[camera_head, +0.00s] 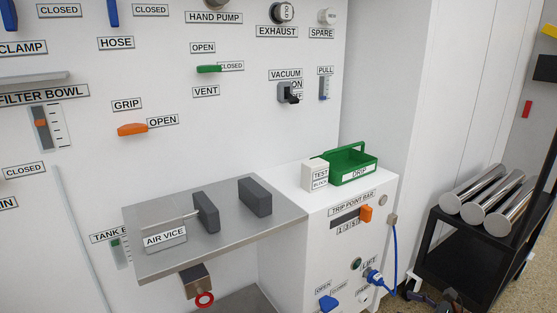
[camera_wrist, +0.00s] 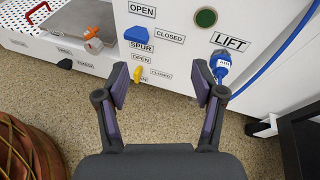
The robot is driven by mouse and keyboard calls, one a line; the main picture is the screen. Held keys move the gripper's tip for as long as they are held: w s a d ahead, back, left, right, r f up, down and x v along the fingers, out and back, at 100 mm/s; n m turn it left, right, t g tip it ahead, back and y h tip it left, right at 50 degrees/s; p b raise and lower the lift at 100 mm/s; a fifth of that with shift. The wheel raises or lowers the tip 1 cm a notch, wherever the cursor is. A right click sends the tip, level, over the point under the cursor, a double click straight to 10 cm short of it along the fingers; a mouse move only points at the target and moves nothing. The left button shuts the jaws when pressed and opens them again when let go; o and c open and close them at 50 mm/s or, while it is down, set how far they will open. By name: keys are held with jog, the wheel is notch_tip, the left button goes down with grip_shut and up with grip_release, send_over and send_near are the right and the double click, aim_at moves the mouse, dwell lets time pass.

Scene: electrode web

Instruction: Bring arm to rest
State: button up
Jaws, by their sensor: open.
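My gripper (camera_wrist: 162,85) shows in the wrist view with its two dark fingers apart and nothing between them. It is above the speckled floor, in front of the white cabinet's lower panel. A blue plug (camera_wrist: 221,66) under the LIFT label lies just beyond the right finger in the picture; I cannot tell whether they touch. A yellow handle (camera_wrist: 139,74) and a blue handle (camera_wrist: 140,34) are beyond the left finger. In the head view the plug (camera_head: 374,277) sits on the cabinet front, and a dark part of what may be my arm (camera_head: 440,299) shows at the bottom right edge.
A black cart (camera_head: 470,243) with several metal rolls (camera_head: 483,200) stands at the right. A steel shelf (camera_head: 210,240) with the air vice juts out from the wall panel. A green drip tray (camera_head: 352,165) and a test block (camera_head: 317,173) sit on the cabinet. A blue cable (camera_head: 394,245) hangs beside it.

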jog(key=s+a+r+n+g+y+p, duration=0.2)
jog(key=a+r+n+g+p, duration=0.45)
jog(key=a+r, duration=1)
jog(key=s+a+r+n+g+h+p, duration=0.1)
jog(key=s+a+r+n+g+p, duration=0.1)
jog(key=s+a+r+n+p, duration=0.35)
jog(key=s+a+r+n+g+p, duration=0.2)
jog(key=s+a+r+n+p, duration=0.1)
jog(key=r, duration=0.5)
jog(key=s+d+r+n+g+h+p, duration=0.1)
jog(key=s+d+r+n+h+p, duration=0.1)
jog(key=s+r+n+h+p, duration=0.3)
jog(key=s+d+r+n+g+h+p, duration=0.1)
jog(key=s+r+n+h+p, duration=0.4)
jog(key=s+r+p, duration=0.8)
jog(key=s+d+r+h, duration=0.1)
jog(key=s+r, duration=0.1)
jog(key=s, duration=0.2)
jog(key=shift+s+d+r, duration=0.15)
jog(key=shift+s+d, duration=0.1)
jog(key=shift+s, duration=0.15)
jog(key=shift+c, duration=0.4)
